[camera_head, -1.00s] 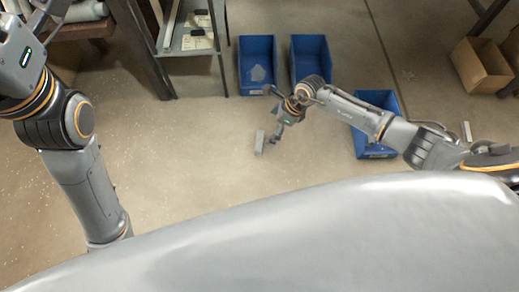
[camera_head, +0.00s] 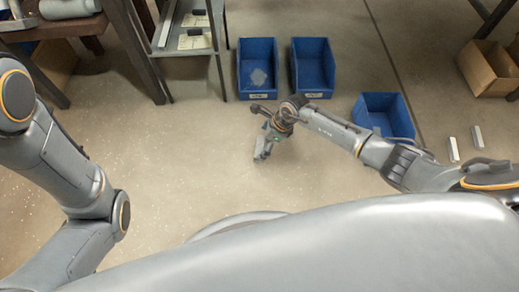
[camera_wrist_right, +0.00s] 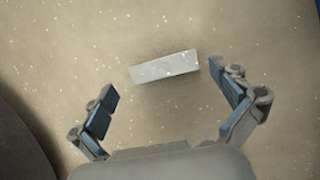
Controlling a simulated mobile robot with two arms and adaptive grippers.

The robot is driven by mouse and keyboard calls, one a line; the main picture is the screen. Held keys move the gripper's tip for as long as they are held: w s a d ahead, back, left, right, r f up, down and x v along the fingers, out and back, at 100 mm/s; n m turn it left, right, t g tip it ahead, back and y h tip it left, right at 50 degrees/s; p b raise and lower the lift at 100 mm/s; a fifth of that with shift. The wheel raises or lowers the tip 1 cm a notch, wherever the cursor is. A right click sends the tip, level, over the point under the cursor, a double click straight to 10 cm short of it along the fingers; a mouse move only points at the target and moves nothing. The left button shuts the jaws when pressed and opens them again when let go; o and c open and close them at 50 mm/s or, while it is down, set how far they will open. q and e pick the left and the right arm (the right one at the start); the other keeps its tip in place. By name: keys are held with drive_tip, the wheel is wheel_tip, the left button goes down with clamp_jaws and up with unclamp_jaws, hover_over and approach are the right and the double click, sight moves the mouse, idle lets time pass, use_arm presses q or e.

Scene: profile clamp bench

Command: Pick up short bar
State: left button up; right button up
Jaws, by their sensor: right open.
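The short bar (camera_wrist_right: 165,67) is a pale grey metal block lying on the floor in the right wrist view. It lies tilted a little, between and slightly beyond the two open fingertips of my right gripper (camera_wrist_right: 162,79), and neither finger visibly touches it. In the head view my right gripper (camera_head: 262,151) points down low over the floor, in front of the blue bins, and largely covers the bar there. My left arm is at the left of the head view, with its gripper out of frame.
Two blue bins (camera_head: 241,72) (camera_head: 328,72) stand behind the right gripper, and a third blue bin (camera_head: 408,112) stands to the right. Two more bars (camera_head: 453,149) (camera_head: 478,137) lie on the floor at right. A cardboard box (camera_head: 487,80) stands at far right. The floor left of the gripper is clear.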

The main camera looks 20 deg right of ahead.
sight(259, 146)
drive_tip(key=b+x, duration=0.2)
drive_tip(key=x, duration=0.1)
drive_tip(key=b+x, duration=0.1)
drive_tip(key=shift+d+f, duration=0.2)
drive_tip(key=shift+f, duration=0.05)
drive_tip(key=shift+r, duration=0.15)
drive_tip(key=c, duration=1.1)
drive_tip(key=shift+r, duration=0.15)
